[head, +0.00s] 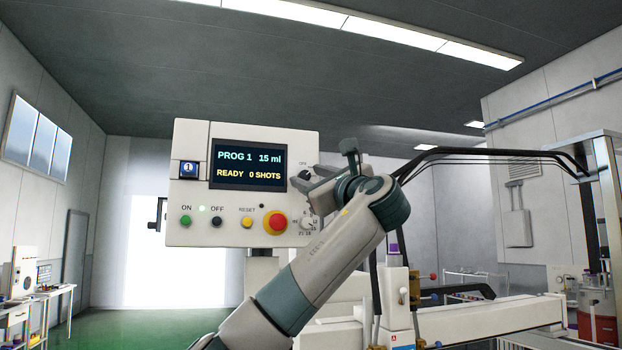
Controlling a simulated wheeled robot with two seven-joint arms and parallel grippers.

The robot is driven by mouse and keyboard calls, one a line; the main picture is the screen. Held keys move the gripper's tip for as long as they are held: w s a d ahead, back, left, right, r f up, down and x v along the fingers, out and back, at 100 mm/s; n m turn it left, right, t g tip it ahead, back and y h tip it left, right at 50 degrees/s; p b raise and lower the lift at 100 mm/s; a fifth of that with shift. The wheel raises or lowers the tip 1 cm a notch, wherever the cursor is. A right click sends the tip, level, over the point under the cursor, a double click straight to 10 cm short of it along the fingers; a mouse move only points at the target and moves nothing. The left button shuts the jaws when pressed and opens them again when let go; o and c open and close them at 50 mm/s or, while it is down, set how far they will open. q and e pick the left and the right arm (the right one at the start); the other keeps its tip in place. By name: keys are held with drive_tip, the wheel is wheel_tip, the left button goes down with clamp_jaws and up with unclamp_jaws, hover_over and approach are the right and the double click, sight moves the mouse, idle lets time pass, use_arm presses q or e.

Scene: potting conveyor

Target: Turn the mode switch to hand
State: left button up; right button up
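The control box (190,216) is a pale panel with a lit screen (248,166) reading PROG 1, 15 ml, READY, 0 SHOTS. At its right edge a small dark knob (303,174) shows under a tiny label; it is probably the mode switch, but its setting is too small and too covered to read. My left gripper (299,184) is in front of the panel's right edge, at this knob. Whether it touches the knob, and whether its fingers are open, I cannot tell. My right gripper is out of view.
Below the screen are a green button (186,221), a black button (217,222), a yellow button (247,223), a red mushroom button (274,222) and a numbered dial (307,223). A pale conveyor frame (490,323) runs at the lower right.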

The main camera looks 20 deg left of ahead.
use_arm(q)
drive_tip(key=shift+s+d+f, duration=0.1)
drive_tip(key=shift+f, duration=0.05)
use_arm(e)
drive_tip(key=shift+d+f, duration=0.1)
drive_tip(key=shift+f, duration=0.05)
